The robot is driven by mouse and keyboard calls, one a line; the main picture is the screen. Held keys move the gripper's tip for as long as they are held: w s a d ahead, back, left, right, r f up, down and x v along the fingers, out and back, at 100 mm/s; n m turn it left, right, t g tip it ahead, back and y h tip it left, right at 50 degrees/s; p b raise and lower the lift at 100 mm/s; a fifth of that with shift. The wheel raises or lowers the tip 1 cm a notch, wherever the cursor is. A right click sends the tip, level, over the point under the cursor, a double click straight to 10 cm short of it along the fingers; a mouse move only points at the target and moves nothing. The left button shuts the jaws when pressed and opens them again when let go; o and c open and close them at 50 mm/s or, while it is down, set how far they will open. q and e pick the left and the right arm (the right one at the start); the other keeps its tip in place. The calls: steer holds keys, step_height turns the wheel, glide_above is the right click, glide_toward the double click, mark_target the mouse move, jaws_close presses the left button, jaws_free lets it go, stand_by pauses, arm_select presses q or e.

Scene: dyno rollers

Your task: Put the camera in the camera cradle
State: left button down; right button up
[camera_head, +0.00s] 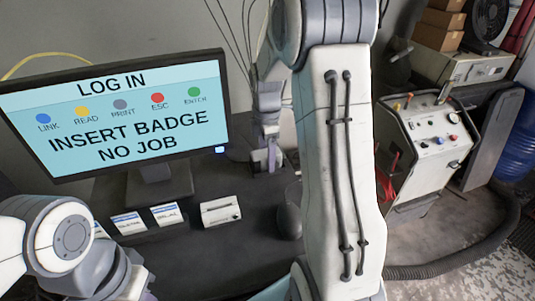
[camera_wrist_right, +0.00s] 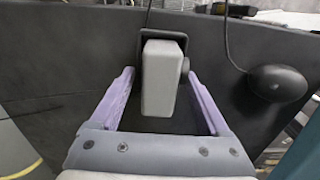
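In the right wrist view a light grey upright block (camera_wrist_right: 160,80), which looks like the camera, stands against a dark bracket (camera_wrist_right: 147,38) that shows around its upper end. I cannot tell whether the bracket is the cradle. My right gripper (camera_wrist_right: 159,75) is open; its lilac fingers lie on either side of the block, with visible gaps.
A monitor (camera_head: 120,117) reading LOG IN stands on the dark desk (camera_head: 190,255). A control console (camera_head: 428,140) stands to the right.

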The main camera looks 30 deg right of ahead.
steer(key=shift+r, duration=0.1)
step_height(320, 180, up, 12)
steer(key=p, duration=0.9)
steer(key=shift+p, duration=0.4)
